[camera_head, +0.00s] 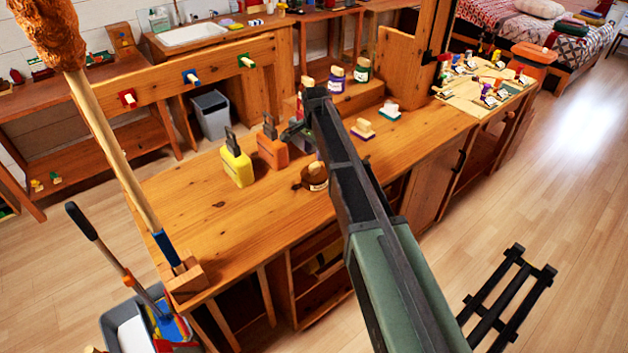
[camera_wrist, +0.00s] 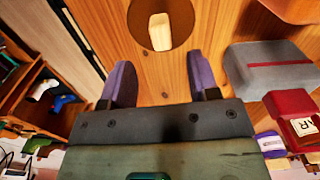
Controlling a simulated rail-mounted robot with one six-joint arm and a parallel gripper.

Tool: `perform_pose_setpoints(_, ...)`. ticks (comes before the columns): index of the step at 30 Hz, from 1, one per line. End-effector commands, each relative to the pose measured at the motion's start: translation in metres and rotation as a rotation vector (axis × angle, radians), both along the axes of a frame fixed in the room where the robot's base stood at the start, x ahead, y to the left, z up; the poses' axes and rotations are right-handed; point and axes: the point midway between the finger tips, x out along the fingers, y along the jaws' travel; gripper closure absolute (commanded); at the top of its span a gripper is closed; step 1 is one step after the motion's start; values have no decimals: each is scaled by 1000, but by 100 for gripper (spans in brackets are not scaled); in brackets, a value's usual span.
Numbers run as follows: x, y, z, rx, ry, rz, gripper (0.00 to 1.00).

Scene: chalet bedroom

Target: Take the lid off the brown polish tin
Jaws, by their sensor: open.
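The brown polish tin (camera_head: 313,178) is a low, round, dark tin on the wooden workbench (camera_head: 240,215), close beside my arm, which partly covers it in the head view. In the wrist view the tin (camera_wrist: 140,14) is at the top middle, cut off by the frame edge, with a pale knob (camera_wrist: 160,32) on top. My gripper (camera_wrist: 160,65) is open and empty. Its two purple-grey fingers stand apart, below the knob in the picture and not around it. In the head view the fingers are mostly hidden by my arm.
A yellow bottle (camera_head: 237,168) and an orange bottle (camera_head: 271,148) stand left of the tin. Brushes (camera_head: 362,132) and lidded jars (camera_head: 337,78) are behind and to the right.

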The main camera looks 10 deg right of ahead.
Motion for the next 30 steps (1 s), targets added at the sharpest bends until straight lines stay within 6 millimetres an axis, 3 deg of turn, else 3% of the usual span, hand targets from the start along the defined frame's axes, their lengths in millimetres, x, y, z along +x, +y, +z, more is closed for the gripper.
perform_pose_setpoints(1,0,0,-18,0,0,0,45)
perform_pose_setpoints(8,0,0,-24,0,0,1,45)
perform_pose_setpoints(15,1,1,-70,0,0,2,45)
perform_pose_setpoints(23,1,1,-67,0,0,2,45)
perform_pose_setpoints(30,1,1,-67,0,0,2,81)
